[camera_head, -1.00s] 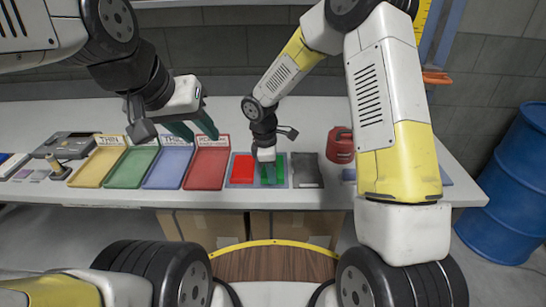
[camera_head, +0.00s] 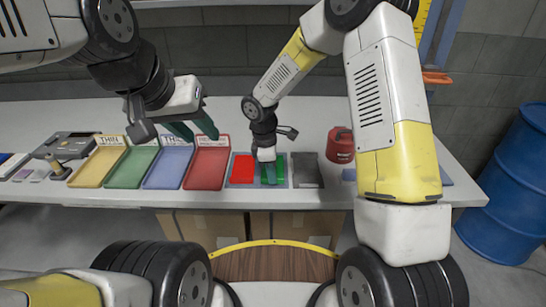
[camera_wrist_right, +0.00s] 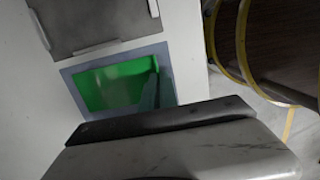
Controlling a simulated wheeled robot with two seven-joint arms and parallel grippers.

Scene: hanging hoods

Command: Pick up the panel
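A green panel (camera_head: 281,165) lies beside a red panel (camera_head: 243,168) on a grey-blue holder (camera_head: 231,182) near the front of the table. The green panel (camera_wrist_right: 105,88) also shows in the right wrist view, flat within the holder (camera_wrist_right: 70,78). My right gripper (camera_head: 267,173) points down at the green panel and covers part of it. Its dark teal fingers (camera_wrist_right: 155,92) are over the panel's right end in the wrist view; contact and finger gap are unclear. My left gripper (camera_head: 194,130) is open and empty above the blue and red trays.
Yellow (camera_head: 98,167), green (camera_head: 131,168), blue (camera_head: 166,168) and red (camera_head: 206,168) trays line the table at left. A dark grey plate (camera_head: 307,171) lies right of the holder. A red can (camera_head: 340,146) stands behind it. A blue barrel (camera_head: 515,190) stands on the floor at right.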

